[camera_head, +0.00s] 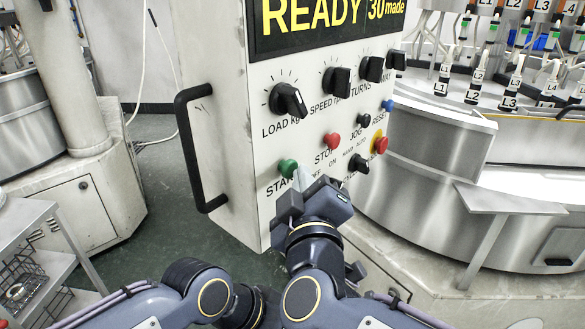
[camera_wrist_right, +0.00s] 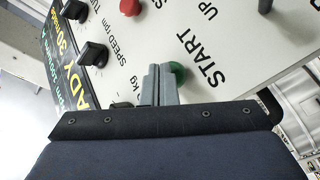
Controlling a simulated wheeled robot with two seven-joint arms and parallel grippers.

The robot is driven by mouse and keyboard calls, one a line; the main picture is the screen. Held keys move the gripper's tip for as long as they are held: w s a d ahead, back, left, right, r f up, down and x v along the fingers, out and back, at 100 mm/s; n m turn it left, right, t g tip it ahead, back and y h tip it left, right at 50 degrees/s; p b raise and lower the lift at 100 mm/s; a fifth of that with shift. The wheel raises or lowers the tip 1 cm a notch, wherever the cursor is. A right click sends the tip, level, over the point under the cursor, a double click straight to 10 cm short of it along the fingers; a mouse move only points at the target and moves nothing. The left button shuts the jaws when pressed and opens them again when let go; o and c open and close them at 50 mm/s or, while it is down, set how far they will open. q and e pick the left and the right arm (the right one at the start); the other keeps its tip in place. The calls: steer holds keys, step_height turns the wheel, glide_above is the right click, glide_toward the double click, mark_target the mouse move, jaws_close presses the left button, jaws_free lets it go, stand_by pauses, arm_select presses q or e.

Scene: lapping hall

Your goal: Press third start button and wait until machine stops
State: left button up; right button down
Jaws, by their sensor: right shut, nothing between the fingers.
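A pale control panel (camera_head: 270,215) stands ahead with a green button (camera_head: 288,167) marked START at its lower left. My right gripper (camera_head: 301,180) is shut and empty, its fingertips just right of and slightly below the green button. In the right wrist view the shut fingers (camera_wrist_right: 160,84) overlap the left side of the green button (camera_wrist_right: 178,72); I cannot tell whether they touch it. The panel's display (camera_head: 325,20) reads READY and 30 made. Links of my left arm show at the bottom, but its gripper is not in view.
A red STOP button (camera_head: 333,141), a red button on yellow (camera_head: 380,143) and several black knobs (camera_head: 288,100) are on the panel. A black handle (camera_head: 187,150) juts from its left side. A steel machine (camera_head: 430,150) stands right; a wire-shelved trolley (camera_head: 35,250) stands left.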

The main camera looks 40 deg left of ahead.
steer(key=shift+a, duration=0.3)
steer(key=shift+d, duration=0.15)
stand_by(0.5)
steer(key=shift+d, duration=0.7)
steer(key=shift+d, duration=0.15)
steer(key=d, duration=0.4)
steer(key=shift+s+d, duration=0.2)
steer(key=shift+d, duration=0.2)
stand_by(1.0)
